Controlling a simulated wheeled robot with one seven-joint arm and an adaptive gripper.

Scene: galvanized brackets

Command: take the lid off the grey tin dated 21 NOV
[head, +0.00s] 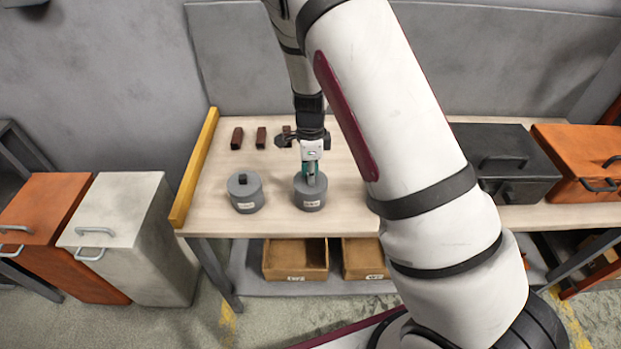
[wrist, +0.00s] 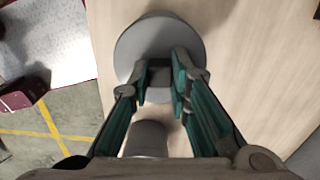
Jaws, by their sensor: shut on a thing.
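Two grey round tins stand on the pale wooden table. The left tin (head: 246,200) has its lid on, with a dark knob on top. My gripper (head: 311,178) is over the right tin (head: 311,199), pointing down and shut on the knob of its lid. In the wrist view my gripper (wrist: 160,82) has its green-sided fingers on either side of the dark knob (wrist: 160,76), above the round grey lid (wrist: 150,37). I see no clear gap between lid and tin. Both tins carry small white labels, too small to read, so I cannot tell which is dated 21 NOV.
Small dark brown blocks (head: 237,138) lie behind the tins. A yellow rail (head: 195,170) edges the table's left side. A black box (head: 500,160) and an orange box (head: 585,155) stand at the right. Open cardboard bins (head: 296,260) sit on the lower shelf.

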